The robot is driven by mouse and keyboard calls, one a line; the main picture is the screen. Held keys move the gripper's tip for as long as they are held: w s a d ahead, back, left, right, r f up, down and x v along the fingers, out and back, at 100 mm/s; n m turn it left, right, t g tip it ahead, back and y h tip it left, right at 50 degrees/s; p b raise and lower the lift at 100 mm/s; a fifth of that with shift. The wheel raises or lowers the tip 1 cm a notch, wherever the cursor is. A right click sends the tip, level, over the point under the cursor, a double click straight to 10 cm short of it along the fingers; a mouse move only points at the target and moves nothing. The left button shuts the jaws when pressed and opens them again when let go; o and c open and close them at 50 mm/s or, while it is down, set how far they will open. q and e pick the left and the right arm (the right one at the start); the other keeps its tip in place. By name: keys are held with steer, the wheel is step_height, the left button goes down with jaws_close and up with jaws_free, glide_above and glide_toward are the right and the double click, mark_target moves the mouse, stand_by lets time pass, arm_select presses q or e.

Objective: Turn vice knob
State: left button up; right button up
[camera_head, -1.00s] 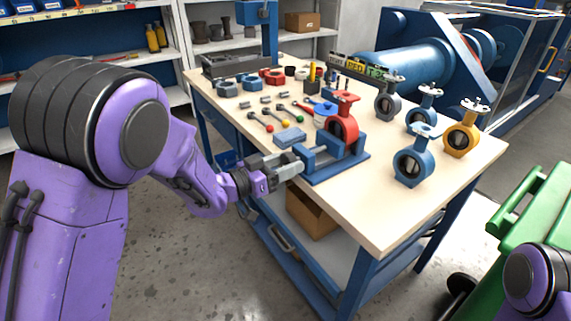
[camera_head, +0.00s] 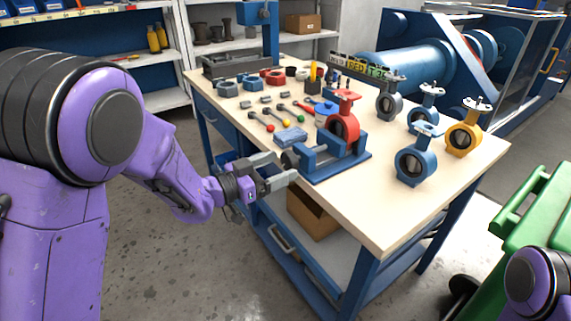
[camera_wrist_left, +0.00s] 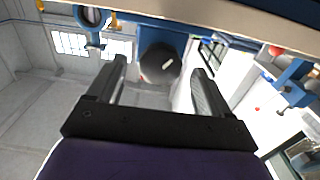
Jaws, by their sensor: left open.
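The blue vice (camera_head: 335,165) stands at the near left edge of the workbench and holds a red butterfly valve (camera_head: 341,122) upright. Its dark round knob (camera_head: 289,160) faces my left arm. In the left wrist view the knob (camera_wrist_left: 158,63) shows a pale mark and lies between the lines of the two fingers, near their tips. My left gripper (camera_head: 283,168) is open at the table's edge, with its fingers on either side of the knob and a gap to each. Whether the tips reach past the knob is unclear. My right gripper is out of view.
The workbench (camera_head: 390,221) carries several tools left of the vice, and blue (camera_head: 416,163), yellow (camera_head: 463,135) and grey valves on the right. A cardboard box (camera_head: 312,214) sits on the lower shelf. A green bin (camera_head: 530,215) stands at the right. Floor left of the bench is clear.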

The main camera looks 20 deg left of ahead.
arm_select(q)
steer(key=v, duration=0.7)
steer(key=shift+s+a, duration=0.25)
steer(key=shift+s, duration=0.05)
steer(key=shift+f, duration=0.1)
